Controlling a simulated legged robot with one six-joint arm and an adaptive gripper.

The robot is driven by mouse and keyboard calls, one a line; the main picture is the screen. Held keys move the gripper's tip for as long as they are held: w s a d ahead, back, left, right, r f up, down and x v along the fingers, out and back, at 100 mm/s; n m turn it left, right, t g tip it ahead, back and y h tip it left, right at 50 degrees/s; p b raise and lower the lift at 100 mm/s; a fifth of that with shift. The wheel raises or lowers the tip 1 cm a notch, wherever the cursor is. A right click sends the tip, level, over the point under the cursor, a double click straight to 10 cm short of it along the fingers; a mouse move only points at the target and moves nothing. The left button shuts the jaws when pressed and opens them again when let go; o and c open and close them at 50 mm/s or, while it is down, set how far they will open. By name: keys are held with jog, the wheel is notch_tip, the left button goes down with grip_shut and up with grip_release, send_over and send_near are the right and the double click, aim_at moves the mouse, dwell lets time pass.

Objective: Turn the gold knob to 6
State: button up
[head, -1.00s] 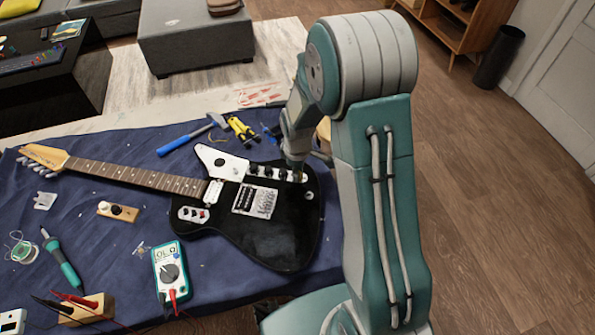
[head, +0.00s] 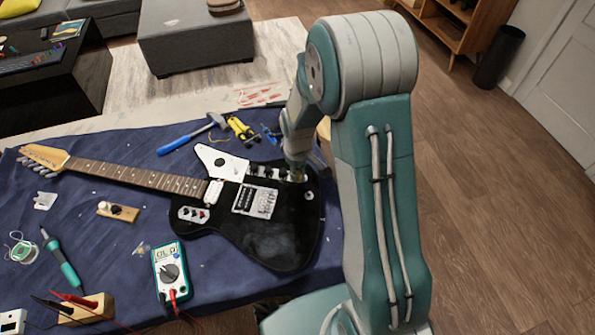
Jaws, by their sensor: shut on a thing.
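The black electric guitar (head: 285,228) lies on the blue cloth, its neck pointing left. A row of small dark knobs (head: 263,172) sits on a light plate along its upper edge. My gripper (head: 297,175) points down at the right end of this row. It is shut on a small gold knob (head: 299,178), which is mostly hidden by the fingers. The knob's markings and its setting cannot be read from this view.
A blue-handled hammer (head: 185,137) and yellow pliers (head: 240,129) lie behind the guitar. A multimeter (head: 171,272), a soldering iron (head: 62,262) and a small wooden block with a knob (head: 118,212) lie in front and left. Bare cloth separates them.

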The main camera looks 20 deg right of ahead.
jog(key=o, duration=0.8)
jog(key=shift+c, duration=0.2)
jog(key=o, duration=0.4)
jog(key=shift+r, duration=0.1)
jog(key=shift+r, duration=3.4)
